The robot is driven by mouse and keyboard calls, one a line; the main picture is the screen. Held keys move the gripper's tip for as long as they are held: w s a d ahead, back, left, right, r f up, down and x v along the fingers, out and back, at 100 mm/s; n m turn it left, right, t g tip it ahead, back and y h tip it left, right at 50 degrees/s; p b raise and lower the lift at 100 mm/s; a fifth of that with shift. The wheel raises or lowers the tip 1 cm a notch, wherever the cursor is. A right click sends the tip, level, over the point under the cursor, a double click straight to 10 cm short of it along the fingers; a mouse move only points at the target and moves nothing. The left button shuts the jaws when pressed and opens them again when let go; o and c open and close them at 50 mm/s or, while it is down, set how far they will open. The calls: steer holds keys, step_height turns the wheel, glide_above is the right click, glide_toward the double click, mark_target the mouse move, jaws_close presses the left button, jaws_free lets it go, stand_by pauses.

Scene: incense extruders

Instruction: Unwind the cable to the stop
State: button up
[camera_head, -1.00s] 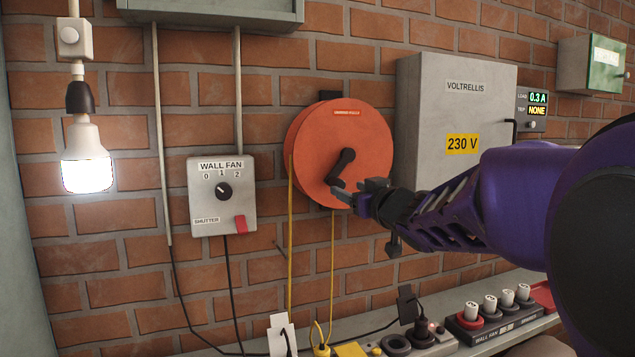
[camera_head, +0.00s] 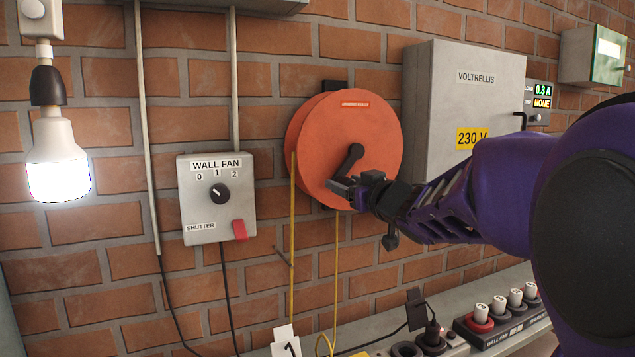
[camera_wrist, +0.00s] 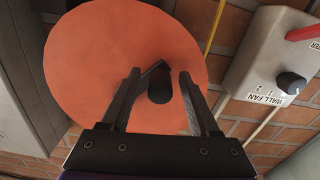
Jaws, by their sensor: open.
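The orange cable reel (camera_head: 350,120) hangs on the brick wall and also fills much of the wrist view (camera_wrist: 95,55). Its black crank (camera_head: 351,162) points down and slightly left from the hub. A yellow cable (camera_head: 293,235) runs down from the reel's left side, with another yellow strand (camera_head: 336,265) below it. My gripper (camera_head: 345,187) is at the lower end of the crank. In the wrist view my gripper (camera_wrist: 160,82) is open, its fingers on either side of the black crank handle (camera_wrist: 159,86). I cannot tell whether a finger touches it.
A wall fan switch box (camera_head: 215,190) is left of the reel. A grey 230 V cabinet (camera_head: 455,105) stands close on the right. A lit bulb (camera_head: 57,165) hangs at left. A shelf (camera_head: 375,335) below carries sockets and numbered plugs (camera_head: 497,305).

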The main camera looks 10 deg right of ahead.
steer(key=shift+w, duration=0.1)
jaws_close()
stand_by(0.4)
steer(key=shift+r, duration=0.1)
stand_by(1.0)
